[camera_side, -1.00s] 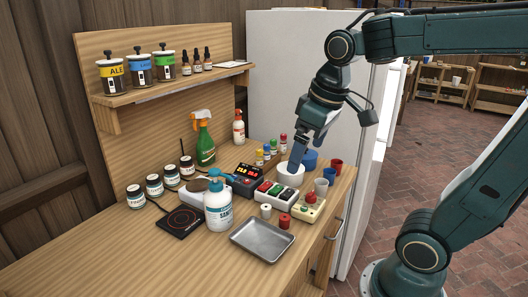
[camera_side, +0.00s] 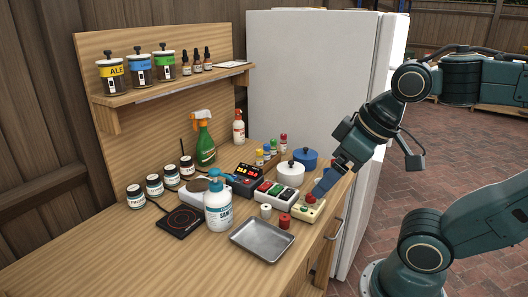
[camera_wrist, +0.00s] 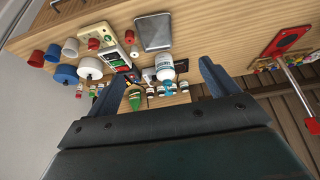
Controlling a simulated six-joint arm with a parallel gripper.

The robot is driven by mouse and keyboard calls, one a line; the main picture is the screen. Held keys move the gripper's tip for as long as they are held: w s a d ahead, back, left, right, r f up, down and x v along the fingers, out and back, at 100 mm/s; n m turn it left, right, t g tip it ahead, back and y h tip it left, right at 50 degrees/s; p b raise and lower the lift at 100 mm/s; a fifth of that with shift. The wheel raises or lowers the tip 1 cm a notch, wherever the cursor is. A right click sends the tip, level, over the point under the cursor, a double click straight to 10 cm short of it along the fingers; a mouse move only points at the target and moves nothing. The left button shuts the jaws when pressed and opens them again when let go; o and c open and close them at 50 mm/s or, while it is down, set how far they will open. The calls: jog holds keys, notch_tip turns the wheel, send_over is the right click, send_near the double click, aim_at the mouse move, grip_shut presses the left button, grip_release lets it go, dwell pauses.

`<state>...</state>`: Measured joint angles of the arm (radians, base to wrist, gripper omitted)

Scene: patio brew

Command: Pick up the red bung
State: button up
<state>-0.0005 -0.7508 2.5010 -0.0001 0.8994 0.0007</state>
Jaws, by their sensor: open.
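The red bung (camera_side: 285,221) is a small red cylinder standing on the wooden bench, just right of the metal tray and beside a pale bung (camera_side: 266,211). In the wrist view the red bung (camera_wrist: 129,37) looks small, between the control panel and the tray. My gripper (camera_side: 320,194) is open, its blue fingers slanting down in front of the yellowish control panel, up and to the right of the red bung. In the wrist view the gripper (camera_wrist: 162,80) has its fingers wide apart with nothing held between them.
The metal tray (camera_side: 262,240) lies at the bench's front edge. The yellowish panel (camera_side: 301,214) carries a red button. A switch box (camera_side: 276,196), white pot (camera_side: 290,172) and blue pot (camera_side: 305,157) stand nearby.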

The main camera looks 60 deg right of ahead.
jog(key=c, duration=0.6)
jog(key=shift+c, duration=0.2)
jog(key=shift+w, duration=0.15)
jog(key=w+d+f+n+g+h, duration=0.1)
jog(key=w+f+n+g+h, duration=0.35)
jog(key=w+f+n, duration=0.5)
jog(key=w+a+f+n+h, duration=0.1)
jog(key=f+n+h, duration=0.1)
jog(key=f, duration=0.1)
jog(key=w+a+f+n+g+h, duration=0.1)
jog(key=w+f+n+h, duration=0.1)
jog(key=h, duration=0.1)
jog(key=w+a+f+n+g+h, duration=0.1)
jog(key=w+a+f+n+h, duration=0.1)
jog(key=f, duration=0.1)
jog(key=shift+w+f+n+h, duration=0.2)
jog(key=shift+f+n+h, duration=0.05)
jog(key=shift+f, duration=0.1)
jog(key=shift+a+f+n+t+h, duration=0.25)
jog(key=shift+a+f+n+h, duration=0.2)
jog(key=shift+f+n+h, duration=0.35)
jog(key=shift+d, duration=0.1)
